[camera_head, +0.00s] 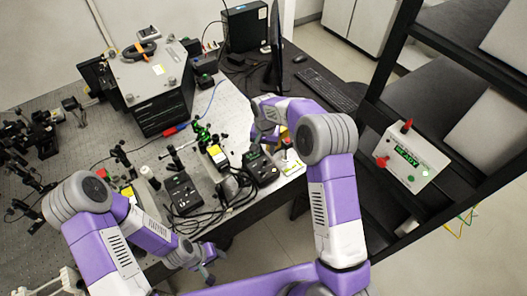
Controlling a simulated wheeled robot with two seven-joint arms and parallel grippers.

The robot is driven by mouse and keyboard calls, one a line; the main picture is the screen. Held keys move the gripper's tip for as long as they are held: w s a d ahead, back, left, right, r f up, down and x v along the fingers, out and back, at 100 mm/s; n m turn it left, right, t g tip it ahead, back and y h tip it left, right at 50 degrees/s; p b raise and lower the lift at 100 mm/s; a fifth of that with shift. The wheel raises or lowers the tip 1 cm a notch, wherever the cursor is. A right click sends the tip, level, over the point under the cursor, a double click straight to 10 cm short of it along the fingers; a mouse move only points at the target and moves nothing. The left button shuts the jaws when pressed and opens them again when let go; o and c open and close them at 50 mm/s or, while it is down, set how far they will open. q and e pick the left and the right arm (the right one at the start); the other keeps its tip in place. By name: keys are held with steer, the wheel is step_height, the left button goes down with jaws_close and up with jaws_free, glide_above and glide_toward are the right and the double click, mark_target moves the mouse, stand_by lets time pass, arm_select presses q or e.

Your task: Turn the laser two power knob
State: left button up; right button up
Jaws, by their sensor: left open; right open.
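Two black laser control boxes stand near the front edge of the optical bench: one at the left (183,193) and one at the right (261,168). I cannot tell which is laser two, and their knobs are too small to make out. My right gripper (279,139) is open above the bench's right end, just beyond and above the right box, close to a small white and yellow item (291,163). The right arm partly hides this area, and contact cannot be judged. My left gripper (211,263) is open and empty, low in front of the bench's front edge.
A white box with a green display (407,156) and red knobs sits on the dark rack at right. A large black and grey unit (158,100) stands at the back. Optics and cables crowd the bench (55,90). A keyboard (327,89) lies on the dark desk.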

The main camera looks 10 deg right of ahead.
mark_target(265, 159)
step_height(265, 159, down, 5)
steer(key=shift+s+f, duration=0.1)
steer(key=shift+f, duration=0.05)
